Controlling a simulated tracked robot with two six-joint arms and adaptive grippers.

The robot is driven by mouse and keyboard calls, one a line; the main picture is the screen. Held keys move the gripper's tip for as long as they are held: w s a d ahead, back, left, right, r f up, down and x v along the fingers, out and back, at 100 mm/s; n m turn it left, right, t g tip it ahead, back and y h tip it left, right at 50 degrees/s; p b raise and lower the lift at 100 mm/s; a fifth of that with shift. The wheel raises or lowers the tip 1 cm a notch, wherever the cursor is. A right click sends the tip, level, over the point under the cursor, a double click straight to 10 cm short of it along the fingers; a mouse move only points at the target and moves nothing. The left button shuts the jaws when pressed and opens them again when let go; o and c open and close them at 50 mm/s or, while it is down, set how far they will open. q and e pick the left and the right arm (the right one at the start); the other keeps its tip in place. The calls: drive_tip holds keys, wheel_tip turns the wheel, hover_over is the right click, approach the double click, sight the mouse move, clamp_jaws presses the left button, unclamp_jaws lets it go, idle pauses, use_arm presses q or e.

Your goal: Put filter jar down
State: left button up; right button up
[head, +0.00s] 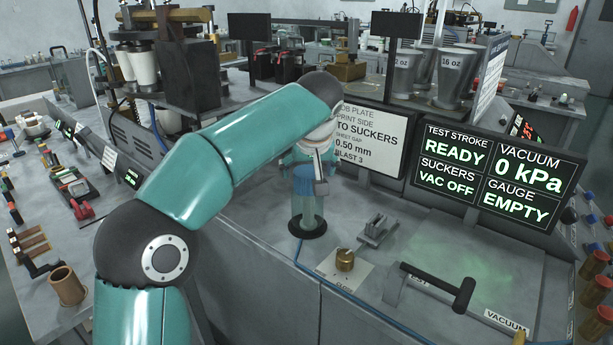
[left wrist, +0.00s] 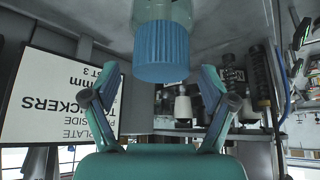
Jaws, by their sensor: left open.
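The filter jar (head: 308,208) is a clear, bluish cylinder with a blue upper part. It stands upright in a black ring (head: 308,231) on the grey bench top. In the left wrist view its ribbed blue part (left wrist: 160,52) shows at the top middle, with the teal-tinted clear body running off the upper edge. My left gripper (head: 318,165) is over the jar's upper end and partly hidden behind my arm. In the left wrist view my left gripper (left wrist: 158,76) has its fingers spread wide, with nothing held between them. My right gripper is not in view.
A blue hose (head: 310,275) runs along the bench front from the ring. A brass knob (head: 345,260), a metal clamp piece (head: 377,230) and a black-handled lever (head: 440,285) lie to the right. Behind stand a sign (head: 368,140) and a display (head: 495,170) reading "0 kPa".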

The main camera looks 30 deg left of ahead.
use_arm(q)
drive_tip(key=v, duration=0.7)
drive_tip(key=shift+s+r+p, duration=0.15)
drive_tip(key=shift+r+p, duration=0.1)
drive_tip(key=shift+p, duration=0.15)
drive_tip(key=shift+d, duration=0.1)
